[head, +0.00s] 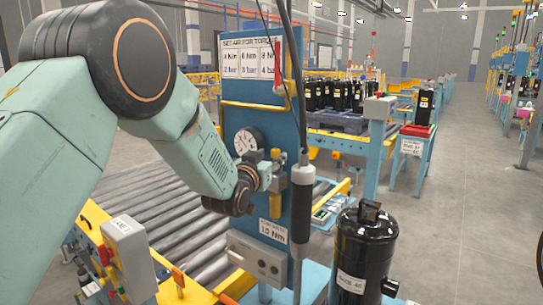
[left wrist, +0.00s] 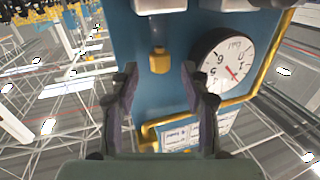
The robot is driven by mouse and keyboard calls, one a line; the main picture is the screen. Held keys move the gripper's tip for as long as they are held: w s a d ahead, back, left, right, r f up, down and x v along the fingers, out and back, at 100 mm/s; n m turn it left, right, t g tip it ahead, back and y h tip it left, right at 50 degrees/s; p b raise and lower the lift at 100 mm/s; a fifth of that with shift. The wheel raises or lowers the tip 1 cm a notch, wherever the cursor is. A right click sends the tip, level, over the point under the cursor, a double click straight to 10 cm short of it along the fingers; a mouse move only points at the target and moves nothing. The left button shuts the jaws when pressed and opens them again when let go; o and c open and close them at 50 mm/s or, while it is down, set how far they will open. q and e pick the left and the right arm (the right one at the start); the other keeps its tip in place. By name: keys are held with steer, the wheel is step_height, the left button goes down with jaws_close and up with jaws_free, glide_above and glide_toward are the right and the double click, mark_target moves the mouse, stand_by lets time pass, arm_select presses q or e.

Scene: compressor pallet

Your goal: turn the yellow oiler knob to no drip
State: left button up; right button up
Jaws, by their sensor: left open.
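The yellow oiler knob (left wrist: 160,60) shows in the left wrist view, below a pale grey block and in front of the blue panel. In the head view it is a small yellow spot (head: 276,154) right of the gauge. My left gripper (left wrist: 160,72) is open, with one dark finger on each side of the knob in the picture. I cannot tell how far the knob is from the fingertips, and no contact shows. In the head view my left gripper (head: 265,176) is at the panel, mostly hidden by its own wrist. My right gripper is not in view.
A round pressure gauge (left wrist: 223,60) is beside the knob. A black and grey tool (head: 302,205) hangs on a cable right of the gripper. A black compressor (head: 365,250) stands at the front right. A roller conveyor (head: 185,225) runs behind my left arm.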

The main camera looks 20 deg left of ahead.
mark_target(276, 155)
arm_select(q)
steer(key=shift+w+d, duration=0.15)
steer(key=shift+w, duration=1)
steer(key=shift+s+r, duration=0.1)
steer(key=shift+c, duration=1.4)
jaws_close()
